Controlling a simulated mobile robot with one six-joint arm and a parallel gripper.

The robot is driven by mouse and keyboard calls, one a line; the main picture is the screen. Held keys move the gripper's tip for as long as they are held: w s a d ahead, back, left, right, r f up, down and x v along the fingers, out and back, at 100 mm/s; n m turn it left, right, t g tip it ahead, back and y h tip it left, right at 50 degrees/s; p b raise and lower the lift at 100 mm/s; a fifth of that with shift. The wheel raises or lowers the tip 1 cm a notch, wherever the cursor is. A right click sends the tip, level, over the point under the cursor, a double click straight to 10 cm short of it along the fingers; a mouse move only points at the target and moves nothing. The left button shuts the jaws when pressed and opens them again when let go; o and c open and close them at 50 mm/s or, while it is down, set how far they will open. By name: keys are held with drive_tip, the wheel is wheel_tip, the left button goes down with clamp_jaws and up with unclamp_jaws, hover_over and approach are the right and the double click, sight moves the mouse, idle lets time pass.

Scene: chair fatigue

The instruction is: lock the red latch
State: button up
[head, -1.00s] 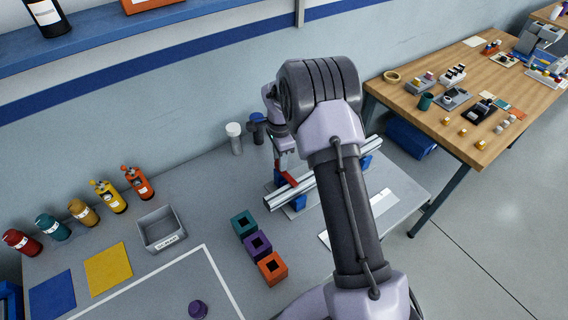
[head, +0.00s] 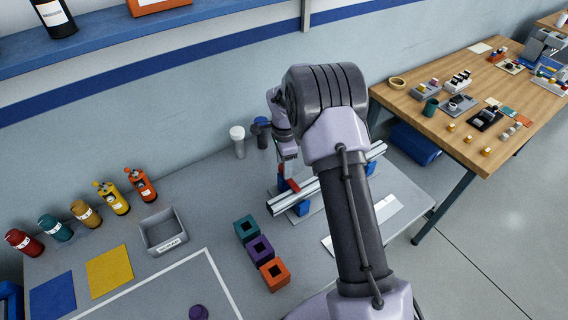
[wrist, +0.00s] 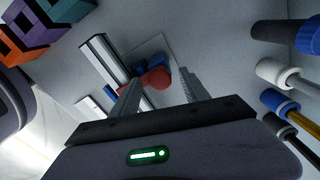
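Teal, purple and orange blocks (head: 260,249) with square holes stand in front of the rail. A white-capped bottle (head: 238,141) and a dark one (head: 261,132) stand behind, near the wall. A grey bin (head: 163,230) is at left. A wooden table (head: 470,105) stands at right.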

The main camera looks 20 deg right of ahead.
drive_tip(key=shift+r, duration=0.15)
wheel_tip(320, 180, up, 17)
drive_tip(key=p, duration=0.4)
drive_tip(key=shift+r, duration=0.1)
drive_tip(key=s+a+r+n+t+b, duration=0.1)
drive_tip(key=s+a+r+n+b, duration=0.25)
drive_tip(key=s, duration=0.35)
drive_tip(key=s+a+r+n+t+b, duration=0.2)
drive_tip(key=s+r+n+b, duration=0.1)
drive_tip(key=s+r, duration=0.25)
drive_tip(key=s+a+f+n+t+y+b, duration=0.1)
drive_tip(key=s+a+f+n+b, duration=0.1)
drive_tip(key=s, duration=0.8)
drive_tip(key=s+a+f+n+t+y+b, duration=0.1)
drive_tip(key=s+a+f+n+b, duration=0.1)
drive_tip(key=s, duration=0.8)
wheel_tip(320, 180, down, 2)
drive_tip(key=n+b, duration=0.1)
drive_tip(key=n, duration=0.2)
drive_tip(key=shift+a+t, duration=0.2)
drive_tip(key=shift+t, duration=0.2)
